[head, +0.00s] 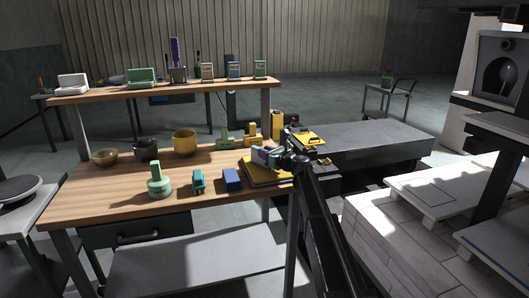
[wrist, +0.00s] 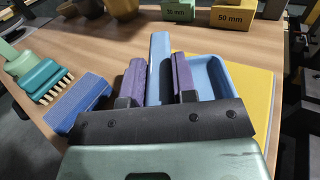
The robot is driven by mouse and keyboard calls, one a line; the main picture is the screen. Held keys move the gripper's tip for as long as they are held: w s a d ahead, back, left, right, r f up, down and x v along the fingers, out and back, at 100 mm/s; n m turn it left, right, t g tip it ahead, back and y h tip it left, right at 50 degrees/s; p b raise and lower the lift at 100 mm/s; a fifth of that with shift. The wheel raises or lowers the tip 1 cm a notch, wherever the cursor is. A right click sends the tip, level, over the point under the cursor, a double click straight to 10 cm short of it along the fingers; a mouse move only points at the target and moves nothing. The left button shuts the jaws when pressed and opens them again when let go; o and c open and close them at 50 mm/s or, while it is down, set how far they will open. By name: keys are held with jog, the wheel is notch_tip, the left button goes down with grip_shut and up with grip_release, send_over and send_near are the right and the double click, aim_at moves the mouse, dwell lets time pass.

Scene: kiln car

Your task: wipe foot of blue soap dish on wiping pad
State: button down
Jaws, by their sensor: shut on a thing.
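The blue soap dish (wrist: 212,78) is light blue and shows in the wrist view, with one wall standing between my gripper's purple-padded fingers. My gripper (wrist: 158,80) is shut on that wall. The dish is over or on the yellow wiping pad (wrist: 262,98), which extends to its right; its foot is hidden, so I cannot tell whether it touches the pad. In the head view my gripper (head: 266,154) is above the pad (head: 262,182) at the right end of the wooden bench, and the arm covers part of both.
A dark blue block (head: 231,180), a teal brush (head: 198,181) and a green stamp-like tool (head: 159,184) stand left of the pad. Bowls, including a yellow one (head: 184,143), and labelled gauge blocks (wrist: 232,15) stand behind. A raised shelf (head: 190,87) runs along the back.

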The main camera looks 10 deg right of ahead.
jog(key=shift+s+d, duration=0.25)
jog(key=shift+s, duration=1.35)
jog(key=shift+s+d, duration=0.2)
jog(key=shift+s, duration=1.35)
jog(key=shift+w+a+r, duration=0.1)
jog(key=shift+w+a, duration=0.05)
jog(key=shift+w, duration=0.95)
jog(key=shift+w+a, duration=0.15)
jog(key=shift+w, duration=0.9)
jog(key=shift+w+a, duration=0.15)
jog(key=shift+w, duration=0.8)
jog(key=shift+w+a, duration=0.1)
jog(key=shift+w, duration=0.85)
jog(key=shift+s+d, duration=0.15)
jog(key=shift+s, duration=0.9)
jog(key=shift+s+d, duration=0.15)
jog(key=shift+s, duration=0.85)
jog(key=shift+s+d, duration=0.15)
jog(key=shift+s, duration=0.85)
jog(key=shift+s+d, duration=0.1)
jog(key=shift+s, duration=0.9)
jog(key=shift+w+a, duration=0.15)
jog(key=shift+w, duration=0.9)
jog(key=shift+w+a, duration=0.15)
jog(key=shift+w, duration=0.9)
